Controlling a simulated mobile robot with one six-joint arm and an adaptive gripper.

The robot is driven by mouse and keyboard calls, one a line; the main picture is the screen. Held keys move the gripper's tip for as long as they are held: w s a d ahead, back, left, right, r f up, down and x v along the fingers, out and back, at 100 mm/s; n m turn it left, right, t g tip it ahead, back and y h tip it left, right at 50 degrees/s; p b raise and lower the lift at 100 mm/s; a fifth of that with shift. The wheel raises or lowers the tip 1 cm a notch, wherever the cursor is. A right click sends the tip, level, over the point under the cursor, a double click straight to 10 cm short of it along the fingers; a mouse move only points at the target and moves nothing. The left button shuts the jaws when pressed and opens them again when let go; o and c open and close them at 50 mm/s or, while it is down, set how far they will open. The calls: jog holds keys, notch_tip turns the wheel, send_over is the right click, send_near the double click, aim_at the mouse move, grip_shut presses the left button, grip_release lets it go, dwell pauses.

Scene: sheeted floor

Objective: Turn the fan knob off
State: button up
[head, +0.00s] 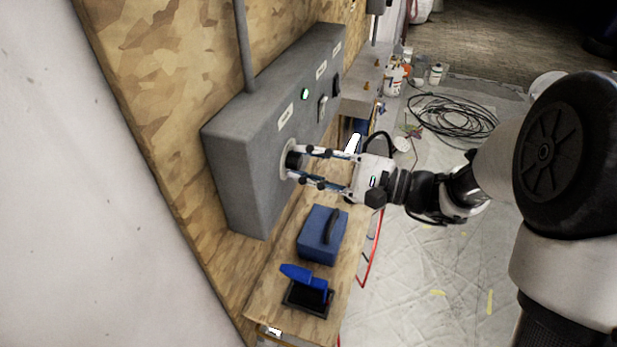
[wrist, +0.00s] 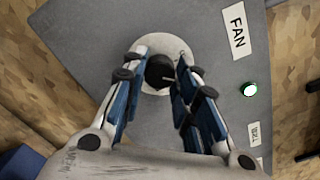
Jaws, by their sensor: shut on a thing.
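The fan knob (wrist: 159,71) is black and round, on a pale round plate (wrist: 174,46) fixed to the front of a grey control box (head: 236,139). In the wrist view a white label reading FAN (wrist: 237,31) is beside it, and a green lamp (wrist: 250,89) glows nearby. The knob also shows in the head view (head: 292,159) at the left end of the box. My gripper (head: 294,164) reaches to the box with its two fingers on either side of the knob, shut on it. The fingers hide part of the knob's sides.
Below the box, a wooden shelf (head: 265,278) holds a blue case (head: 320,240) and a blue-handled tool (head: 303,277) on a black tray. More switches (head: 322,108) are farther along the box. Coiled black cable (head: 455,117) lies on the sheeted floor.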

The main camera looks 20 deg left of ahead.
jog(key=n+b, duration=0.4)
jog(key=b, duration=0.1)
jog(key=shift+f+n, duration=0.2)
jog(key=shift+n, duration=0.1)
jog(key=shift+r+n+b, duration=0.15)
jog(key=shift+n+b, duration=0.4)
jog(key=shift+n, duration=0.95)
jog(key=o, duration=1.1)
jog(key=d, duration=0.8)
jog(key=s+d, duration=0.1)
jog(key=d, duration=0.3)
